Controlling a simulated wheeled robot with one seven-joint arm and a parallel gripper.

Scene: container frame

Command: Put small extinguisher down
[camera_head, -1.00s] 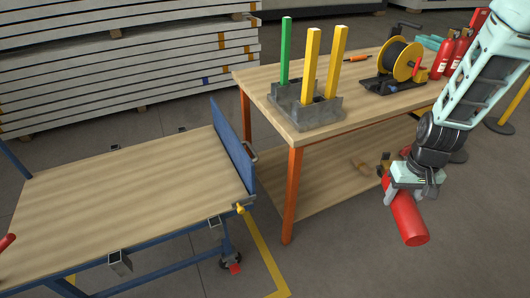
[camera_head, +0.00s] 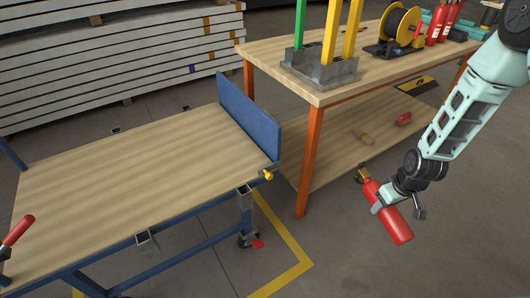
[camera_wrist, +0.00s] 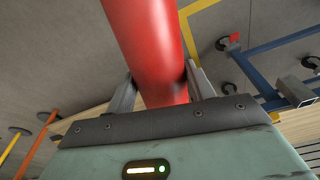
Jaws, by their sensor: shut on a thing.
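A small red extinguisher (camera_head: 397,226) is held in my gripper (camera_head: 383,202) at the right of the head view. It is tilted, with its valve end toward the upper left and its base toward the lower right. It hangs in the air over the grey floor, in front of the workbench. In the wrist view the red cylinder (camera_wrist: 147,40) runs between the two fingers, which close on both its sides. The valve end (camera_head: 363,174) shows past the gripper in the head view.
A wood-topped cart (camera_head: 120,190) with a blue end panel (camera_head: 248,118) stands at left, its top mostly clear. The workbench (camera_head: 340,85) holds a post block (camera_head: 320,70), a cable reel (camera_head: 400,27) and other red extinguishers (camera_head: 442,22). Its lower shelf (camera_head: 335,150) has a few small items.

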